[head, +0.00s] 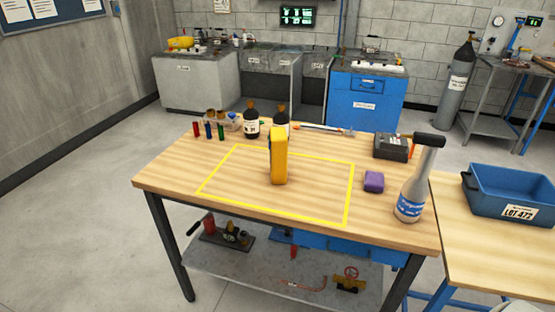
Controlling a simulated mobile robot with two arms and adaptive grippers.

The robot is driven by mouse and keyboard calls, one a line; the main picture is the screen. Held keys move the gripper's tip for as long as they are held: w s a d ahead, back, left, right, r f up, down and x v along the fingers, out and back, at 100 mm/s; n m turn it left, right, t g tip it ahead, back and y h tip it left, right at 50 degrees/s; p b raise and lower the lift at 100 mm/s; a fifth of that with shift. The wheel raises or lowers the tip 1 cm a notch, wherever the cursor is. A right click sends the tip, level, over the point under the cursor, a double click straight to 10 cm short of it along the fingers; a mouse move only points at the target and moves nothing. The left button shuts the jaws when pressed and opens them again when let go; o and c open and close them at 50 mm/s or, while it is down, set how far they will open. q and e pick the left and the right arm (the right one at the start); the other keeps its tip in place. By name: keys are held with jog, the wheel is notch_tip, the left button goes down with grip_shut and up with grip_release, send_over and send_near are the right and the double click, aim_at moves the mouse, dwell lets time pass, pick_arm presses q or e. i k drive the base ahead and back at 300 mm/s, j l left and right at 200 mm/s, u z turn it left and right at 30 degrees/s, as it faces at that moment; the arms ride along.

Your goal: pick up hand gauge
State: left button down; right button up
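A yellow upright block-like device (278,156), likely the hand gauge, stands on the wooden workbench (170,184). It is inside the yellow taped rectangle (225,203), near its middle. Its narrow side faces me, so I see no dial or display on it. Neither of my grippers shows in the head view.
A grey bottle with a black top (412,190) stands at the bench's right front. A purple block (374,182) and a dark box (390,147) are nearby. Dark bottles (251,124) and coloured tubes (209,131) stand behind. A blue bin (512,190) sits on the right table.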

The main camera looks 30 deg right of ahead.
aim_at(279, 138)
jog(key=i+z, duration=0.1)
jog(key=z, duration=0.35)
jog(key=j+z, duration=0.15)
jog(key=z, duration=0.25)
jog(key=i+j+z, duration=0.15)
jog(key=z, duration=0.3)
jog(key=j+z, duration=0.1)
jog(key=z, duration=0.35)
jog(key=i+j+z, duration=0.1)
jog(key=j+z, duration=0.3)
jog(key=j, duration=0.9)
jog(key=j+z, duration=0.4)
jog(key=j, duration=0.9)
jog(key=k, duration=0.05)
